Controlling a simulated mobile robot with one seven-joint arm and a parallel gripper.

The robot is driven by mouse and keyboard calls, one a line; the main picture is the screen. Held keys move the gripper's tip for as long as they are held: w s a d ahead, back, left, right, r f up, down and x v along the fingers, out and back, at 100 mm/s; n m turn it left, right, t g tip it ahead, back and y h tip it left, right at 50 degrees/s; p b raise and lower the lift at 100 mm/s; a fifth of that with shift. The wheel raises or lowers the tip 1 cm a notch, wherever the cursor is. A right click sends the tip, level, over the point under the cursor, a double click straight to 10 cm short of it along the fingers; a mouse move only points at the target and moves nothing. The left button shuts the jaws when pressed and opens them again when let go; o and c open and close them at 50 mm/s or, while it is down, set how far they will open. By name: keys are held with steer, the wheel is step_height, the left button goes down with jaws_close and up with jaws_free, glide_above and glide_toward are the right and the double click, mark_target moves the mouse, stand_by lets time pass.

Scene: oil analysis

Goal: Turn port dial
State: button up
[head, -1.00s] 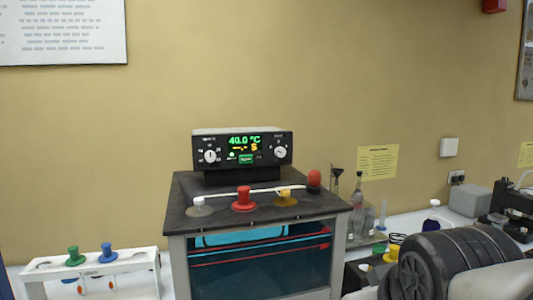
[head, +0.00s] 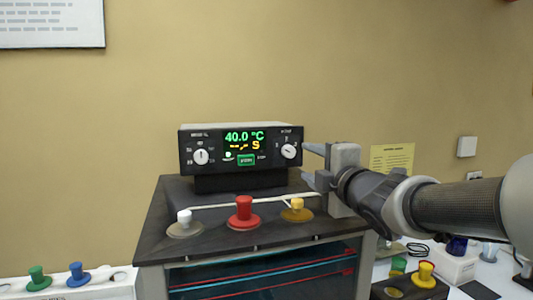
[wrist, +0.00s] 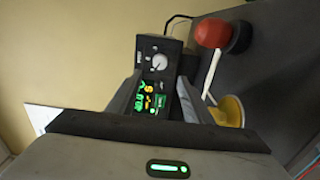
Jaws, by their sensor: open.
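The black control unit (head: 242,150) stands on top of the bath, with a lit display reading 40.0 °C and a yellow S. It has a white dial at its left end (head: 201,157) and a white dial at its right end (head: 289,152). The labels above them are too small to read surely; the right dial appears to be the port dial. My gripper (head: 306,161) is open and empty just right of the right dial, apart from it. In the wrist view the right dial (wrist: 159,63) lies ahead between my open fingers (wrist: 158,80).
The dark bath top (head: 165,213) holds a white stopper (head: 184,217), a red stopper (head: 243,211) and a yellow stopper (head: 297,207) close below my gripper. A red knob (wrist: 211,33) shows in the wrist view. A white rack (head: 95,288) is at lower left.

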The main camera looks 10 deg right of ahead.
mark_target(290, 152)
steer(key=w, duration=0.3)
steer(key=w+a+p, duration=0.1)
steer(key=w, duration=0.3)
steer(key=w+a, duration=0.1)
steer(key=w, duration=0.3)
steer(key=shift+w+a+p, duration=0.1)
steer(key=shift+w+p, duration=0.05)
steer(key=shift+p, duration=0.25)
steer(key=shift+c, duration=0.4)
steer(key=c, duration=1)
steer(key=shift+m, duration=0.3)
steer(key=m, duration=0.5)
steer(key=m+p, duration=0.1)
steer(key=m, duration=0.5)
